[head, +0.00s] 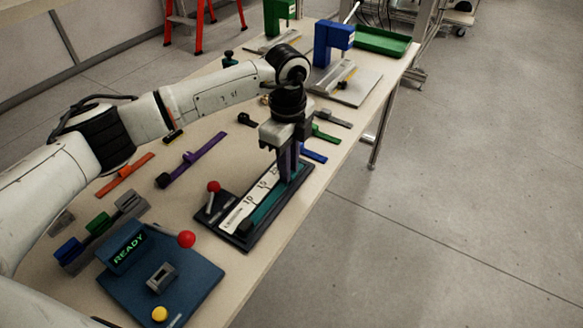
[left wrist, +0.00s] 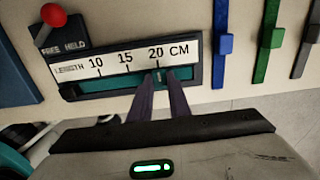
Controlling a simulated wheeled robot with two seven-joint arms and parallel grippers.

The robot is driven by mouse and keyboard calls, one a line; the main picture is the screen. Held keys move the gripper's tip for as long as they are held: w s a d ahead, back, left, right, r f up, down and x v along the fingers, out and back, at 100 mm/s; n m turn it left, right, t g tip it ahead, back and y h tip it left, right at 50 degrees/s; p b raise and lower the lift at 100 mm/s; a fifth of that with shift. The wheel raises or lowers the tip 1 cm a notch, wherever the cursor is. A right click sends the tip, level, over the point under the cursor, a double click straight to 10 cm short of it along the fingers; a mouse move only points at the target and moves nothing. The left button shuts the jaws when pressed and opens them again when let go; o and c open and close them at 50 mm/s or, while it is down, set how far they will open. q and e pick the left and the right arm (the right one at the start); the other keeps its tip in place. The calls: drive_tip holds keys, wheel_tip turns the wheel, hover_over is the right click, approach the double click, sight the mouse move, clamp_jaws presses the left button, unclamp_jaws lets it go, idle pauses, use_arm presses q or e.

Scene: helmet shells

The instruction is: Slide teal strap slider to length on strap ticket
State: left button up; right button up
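The strap ticket (head: 240,214) is a dark board with a white length scale marked 10, 15 and 20 CM; it also shows in the left wrist view (left wrist: 127,58). A teal strap (head: 262,212) lies in its slot along the scale. My left gripper (head: 289,172) points down over the ticket's far end. In the left wrist view its two dark fingertips (left wrist: 165,76) stand apart near the 20 mark. A small teal piece, seemingly the slider (left wrist: 158,77), shows between them. Whether the fingers press on it is unclear. My right gripper is not in view.
A red-knobbed lever (head: 213,188) stands at the ticket's near end, labelled FREE and HELD. A blue console (head: 190,283) reading READY sits nearer. Purple (head: 195,160) and orange (head: 125,174) straps lie left. Blue (head: 314,156), green and grey straps lie beyond the ticket.

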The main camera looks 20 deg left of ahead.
use_arm(q)
drive_tip(key=o, duration=0.5)
drive_tip(key=shift+c, duration=0.2)
drive_tip(key=shift+r, duration=0.1)
wheel_tip(320, 180, up, 10)
drive_tip(key=shift+r+b, duration=0.15)
drive_tip(key=shift+b, duration=0.2)
